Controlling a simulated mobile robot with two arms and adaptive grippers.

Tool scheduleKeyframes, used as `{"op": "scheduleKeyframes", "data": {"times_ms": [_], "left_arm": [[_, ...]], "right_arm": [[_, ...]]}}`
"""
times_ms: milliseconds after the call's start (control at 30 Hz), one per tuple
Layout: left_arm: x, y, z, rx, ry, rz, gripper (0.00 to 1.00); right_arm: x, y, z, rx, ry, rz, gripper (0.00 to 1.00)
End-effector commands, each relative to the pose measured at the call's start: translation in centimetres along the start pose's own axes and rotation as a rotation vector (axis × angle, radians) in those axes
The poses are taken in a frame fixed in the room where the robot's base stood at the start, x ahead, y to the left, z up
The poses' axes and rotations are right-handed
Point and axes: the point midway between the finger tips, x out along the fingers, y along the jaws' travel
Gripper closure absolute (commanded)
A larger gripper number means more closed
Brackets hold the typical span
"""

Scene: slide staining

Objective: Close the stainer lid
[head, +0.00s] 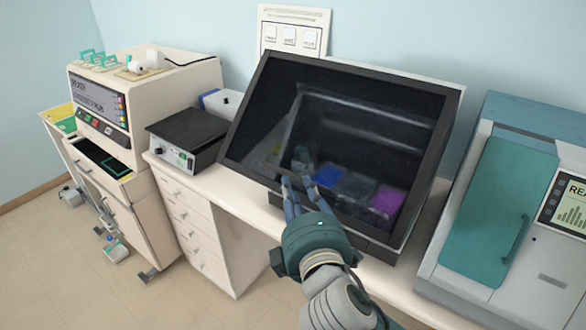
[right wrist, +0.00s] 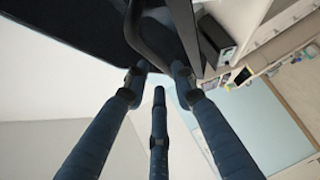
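The stainer (head: 455,90) stands in the middle of the bench in the head view. Its lid (head: 390,110) is a large dark see-through panel in a black frame, sloping towards me. Blue and purple patches show through it. My right gripper (head: 293,188) is at the lower front edge of the lid, its fingers straight and pointing at it. In the right wrist view, the three fingertips (right wrist: 158,76) are apart, close to a dark curved handle (right wrist: 138,38) under the lid's dark edge. Whether they touch the handle is unclear. My left gripper is not in view.
A grey box-shaped device (head: 188,137) stands left of the stainer. A cream machine (head: 165,100) with a display is farther left. A machine with a teal door (head: 497,200) stands close on the right. The floor (head: 170,300) in front is clear.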

Motion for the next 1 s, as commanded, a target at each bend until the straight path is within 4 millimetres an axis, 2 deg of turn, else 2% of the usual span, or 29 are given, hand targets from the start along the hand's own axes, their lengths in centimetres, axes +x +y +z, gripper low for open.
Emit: {"op": "scheduleKeyframes", "data": {"times_ms": [100, 300, 500, 733, 867, 1000], "left_arm": [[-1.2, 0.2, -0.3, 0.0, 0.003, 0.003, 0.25], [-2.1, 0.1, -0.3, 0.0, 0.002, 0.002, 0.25], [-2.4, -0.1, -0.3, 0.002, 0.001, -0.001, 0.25], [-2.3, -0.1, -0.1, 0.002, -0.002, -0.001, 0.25], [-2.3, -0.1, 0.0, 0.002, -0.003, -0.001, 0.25], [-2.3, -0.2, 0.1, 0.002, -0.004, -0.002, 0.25]], "right_arm": [[2.5, 0.4, 0.1, -0.003, -0.005, -0.001, 0.74], [5.3, 0.3, 0.1, -0.001, -0.003, 0.0, 0.74], [6.4, 0.1, 0.1, 0.001, -0.002, 0.0, 0.74], [6.5, 0.0, 0.1, 0.001, -0.001, 0.0, 0.74], [6.5, 0.0, 0.1, 0.001, -0.001, 0.0, 0.98], [6.4, 0.0, 0.1, 0.001, -0.001, 0.0, 1.0]]}}
